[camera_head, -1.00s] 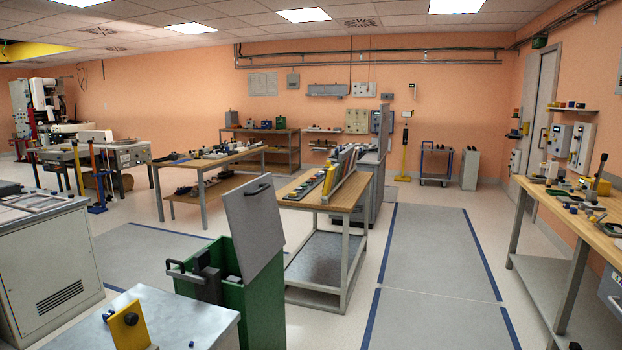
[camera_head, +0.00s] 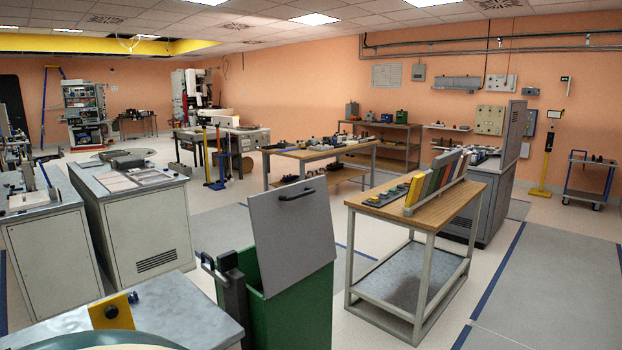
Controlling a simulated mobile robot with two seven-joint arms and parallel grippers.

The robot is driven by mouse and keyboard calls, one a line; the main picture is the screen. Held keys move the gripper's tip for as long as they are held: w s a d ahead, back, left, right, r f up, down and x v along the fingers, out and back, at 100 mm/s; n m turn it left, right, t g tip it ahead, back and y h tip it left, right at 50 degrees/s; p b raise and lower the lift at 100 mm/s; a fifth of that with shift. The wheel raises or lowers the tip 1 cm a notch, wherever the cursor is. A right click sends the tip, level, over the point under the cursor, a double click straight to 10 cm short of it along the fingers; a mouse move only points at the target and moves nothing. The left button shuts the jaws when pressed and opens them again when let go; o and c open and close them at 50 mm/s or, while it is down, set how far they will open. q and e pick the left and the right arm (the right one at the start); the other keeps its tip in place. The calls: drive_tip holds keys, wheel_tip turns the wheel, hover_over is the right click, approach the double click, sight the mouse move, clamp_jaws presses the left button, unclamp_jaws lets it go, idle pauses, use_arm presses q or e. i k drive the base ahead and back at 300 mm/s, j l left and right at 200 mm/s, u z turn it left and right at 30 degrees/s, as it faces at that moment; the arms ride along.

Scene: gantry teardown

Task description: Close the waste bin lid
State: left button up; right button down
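The waste bin (camera_head: 291,318) is a green box standing on the floor at the lower middle of the head view. Its grey lid (camera_head: 292,232) stands raised, tilted up from the bin, with a dark handle (camera_head: 297,194) near its top edge. A dark grey block with a bar-shaped handle (camera_head: 229,277) sits at the bin's left side. The inside of the bin is mostly hidden. Neither of my grippers shows in this view.
A metal-topped bench (camera_head: 165,305) with a yellow bracket (camera_head: 111,313) is close at the lower left, beside the bin. A wooden-topped table (camera_head: 390,207) with coloured binders stands right of the bin. Grey cabinets (camera_head: 150,232) stand at left. Open floor lies at the right.

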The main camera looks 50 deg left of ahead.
sight(293, 227)
drive_tip(key=i+u, duration=0.4)
drive_tip(key=i+l+u, duration=0.1)
drive_tip(key=i+u, duration=0.3)
drive_tip(key=i+l+u, duration=0.2)
drive_tip(key=u, duration=0.2)
drive_tip(key=i+l+u, duration=0.2)
drive_tip(key=u, duration=0.2)
drive_tip(key=i+l+u, duration=0.2)
drive_tip(key=u, duration=0.15)
drive_tip(key=i+l+u, duration=0.15)
drive_tip(key=l+u, duration=0.25)
